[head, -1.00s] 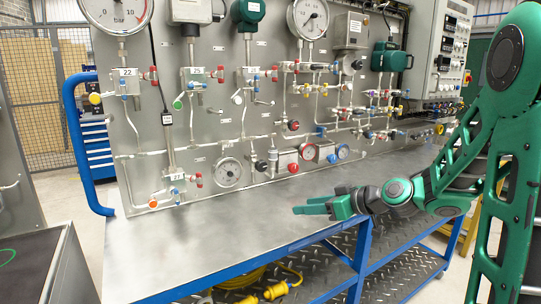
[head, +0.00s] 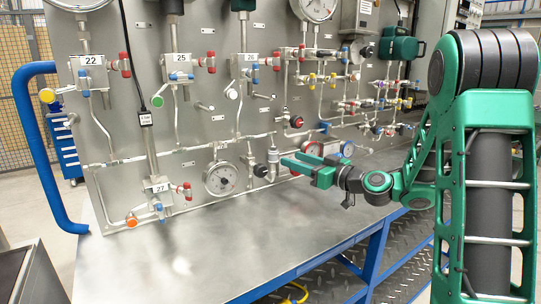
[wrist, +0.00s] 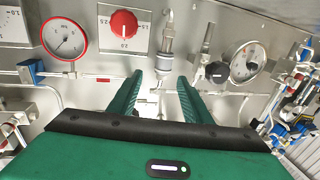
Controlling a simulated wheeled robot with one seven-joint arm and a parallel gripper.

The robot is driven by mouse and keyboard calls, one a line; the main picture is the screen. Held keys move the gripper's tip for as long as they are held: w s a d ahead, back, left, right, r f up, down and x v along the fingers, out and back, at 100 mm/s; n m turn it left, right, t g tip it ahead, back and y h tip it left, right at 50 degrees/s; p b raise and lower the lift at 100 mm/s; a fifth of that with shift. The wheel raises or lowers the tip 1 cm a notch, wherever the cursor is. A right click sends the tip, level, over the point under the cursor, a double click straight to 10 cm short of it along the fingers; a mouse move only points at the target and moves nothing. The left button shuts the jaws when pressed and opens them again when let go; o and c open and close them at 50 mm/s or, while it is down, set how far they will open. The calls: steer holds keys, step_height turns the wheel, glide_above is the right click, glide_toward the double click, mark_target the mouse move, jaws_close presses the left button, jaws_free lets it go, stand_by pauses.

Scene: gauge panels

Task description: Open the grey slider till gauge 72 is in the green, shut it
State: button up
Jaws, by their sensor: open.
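My gripper (head: 291,160) is open and empty in front of the lower panel; its two green fingers also show in the wrist view (wrist: 161,82). A grey cylindrical fitting (head: 273,158) stands on a pipe just left of the fingertips. In the wrist view this fitting (wrist: 166,58) lies just beyond the gap between the fingers, seemingly apart from them. I cannot tell whether it is the grey slider. No label 72 is readable. A white-faced gauge (head: 221,178) and a red-rimmed gauge (wrist: 66,38) are nearby; no green zone can be made out on them.
A black knob (wrist: 216,72) and a red knob (wrist: 123,23) flank the fitting. Valves labelled 22 (head: 90,62) and 27 (head: 158,188) are to the left. The steel bench (head: 200,250) is bare; a blue rail (head: 40,150) bounds the panel's left end.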

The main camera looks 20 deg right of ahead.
mark_target(277, 155)
steer(key=x, duration=0.9)
steer(key=shift+a, duration=0.4)
jaws_close()
steer(key=shift+a, duration=0.1)
